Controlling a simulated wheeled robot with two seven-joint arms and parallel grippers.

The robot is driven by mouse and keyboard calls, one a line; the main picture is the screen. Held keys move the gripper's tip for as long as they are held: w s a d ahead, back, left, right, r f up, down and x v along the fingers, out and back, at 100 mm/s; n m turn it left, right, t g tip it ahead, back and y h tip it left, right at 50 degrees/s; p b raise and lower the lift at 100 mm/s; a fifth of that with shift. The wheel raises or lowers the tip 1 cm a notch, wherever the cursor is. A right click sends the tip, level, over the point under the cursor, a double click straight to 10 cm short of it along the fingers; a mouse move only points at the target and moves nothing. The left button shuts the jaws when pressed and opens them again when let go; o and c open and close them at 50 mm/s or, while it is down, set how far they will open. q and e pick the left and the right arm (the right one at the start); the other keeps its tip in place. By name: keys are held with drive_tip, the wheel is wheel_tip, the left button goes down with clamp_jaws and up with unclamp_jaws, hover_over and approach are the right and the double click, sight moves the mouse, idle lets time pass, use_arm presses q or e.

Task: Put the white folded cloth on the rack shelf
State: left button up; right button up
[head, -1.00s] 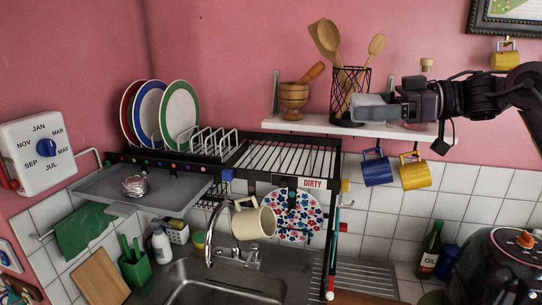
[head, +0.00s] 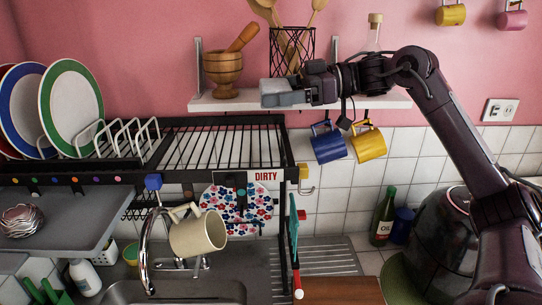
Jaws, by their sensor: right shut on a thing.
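The rack shelf (head: 225,148) is a black frame with pale wire bars, left of centre above the sink. Its flat right part is empty. My right gripper (head: 290,93) comes in from the right, above and just beyond the rack's right end. It is shut on a small pale grey-white block, which seems to be the folded cloth (head: 281,92). The cloth is held level in the air, in front of the wall shelf, apart from the rack. The fingers and the cloth are hard to tell apart. My left gripper is out of view.
Plates (head: 72,108) stand in the rack's left part. The wall shelf (head: 225,103) holds a mortar (head: 222,75) and a wire utensil holder (head: 293,45) close behind my gripper. Blue (head: 328,146) and yellow (head: 368,144) mugs hang below. A beige mug (head: 198,233) hangs over the sink.

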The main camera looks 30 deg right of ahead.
drive_tip(key=b, duration=0.1)
hover_over(273, 158)
wheel_tip(273, 158, down, 5)
wheel_tip(273, 158, down, 2)
drive_tip(key=shift+w+f+b, duration=0.15)
drive_tip(key=shift+b, duration=0.45)
drive_tip(key=shift+f, duration=0.35)
drive_tip(key=shift+s+f, duration=0.25)
drive_tip(key=shift+f, duration=0.05)
drive_tip(key=shift+w+a+f, duration=0.1)
drive_tip(key=shift+f, duration=2)
drive_tip(key=shift+f+b, duration=0.25)
drive_tip(key=shift+b, duration=0.15)
drive_tip(key=o, duration=0.8)
drive_tip(key=shift+r, duration=0.1)
drive_tip(key=shift+c, duration=0.2)
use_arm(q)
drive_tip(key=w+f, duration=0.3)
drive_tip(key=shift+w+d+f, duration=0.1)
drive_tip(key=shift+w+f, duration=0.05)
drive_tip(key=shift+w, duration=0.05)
use_arm(e)
drive_tip(key=shift+r, duration=0.1)
